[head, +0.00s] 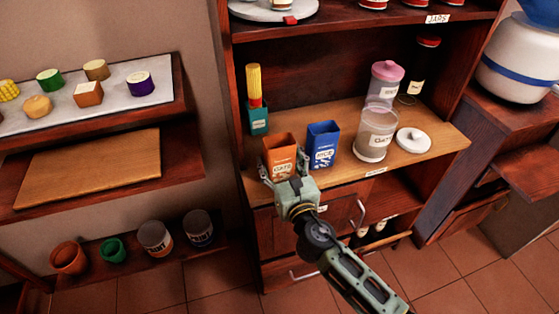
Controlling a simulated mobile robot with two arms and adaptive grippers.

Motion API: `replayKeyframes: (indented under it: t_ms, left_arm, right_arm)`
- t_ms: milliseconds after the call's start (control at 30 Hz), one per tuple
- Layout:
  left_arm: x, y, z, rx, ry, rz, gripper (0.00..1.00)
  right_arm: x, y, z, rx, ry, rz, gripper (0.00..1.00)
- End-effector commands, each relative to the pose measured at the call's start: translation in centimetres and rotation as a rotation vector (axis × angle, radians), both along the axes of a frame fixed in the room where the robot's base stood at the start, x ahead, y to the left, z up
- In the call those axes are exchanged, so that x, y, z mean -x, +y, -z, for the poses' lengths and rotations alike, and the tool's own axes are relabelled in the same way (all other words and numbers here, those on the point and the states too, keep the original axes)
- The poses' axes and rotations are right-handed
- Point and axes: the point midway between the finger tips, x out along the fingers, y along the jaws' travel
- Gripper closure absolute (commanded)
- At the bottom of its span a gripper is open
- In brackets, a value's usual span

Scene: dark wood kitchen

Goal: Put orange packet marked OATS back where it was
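The orange packet marked OATS (281,148) is upright with its top open, at the front left of the lit wooden shelf, left of a blue packet marked RICE (323,145). Its lower part is hidden by my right gripper (284,170), whose arm comes in from the lower right. The gripper's fingers are on the left and right sides of the packet. I cannot tell whether they press on it, or whether its base touches the shelf. My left gripper is not in view.
A clear jar labelled OATS (374,143) stands right of the blue packet, with a white lid (413,140) beside it. Behind are a pink-lidded jar (386,80), a dark bottle (419,72) and a teal box with pasta (257,115). A shelf overhangs above.

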Motion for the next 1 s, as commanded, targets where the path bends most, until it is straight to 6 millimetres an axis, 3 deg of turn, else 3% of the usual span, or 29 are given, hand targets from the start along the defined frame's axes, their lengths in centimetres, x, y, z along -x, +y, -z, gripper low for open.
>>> replayKeyframes:
  t_ms: [100,500,1000]
  left_arm:
    - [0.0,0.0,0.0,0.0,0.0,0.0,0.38]
    - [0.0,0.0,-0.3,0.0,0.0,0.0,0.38]
    - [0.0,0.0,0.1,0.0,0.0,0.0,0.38]
  right_arm:
    - [0.0,0.0,0.0,0.0,0.0,0.0,0.23]
    - [0.2,-0.1,-0.3,0.0,0.001,0.0,0.23]
    - [9.4,-3.0,-0.1,-0.001,0.001,-0.001,0.23]
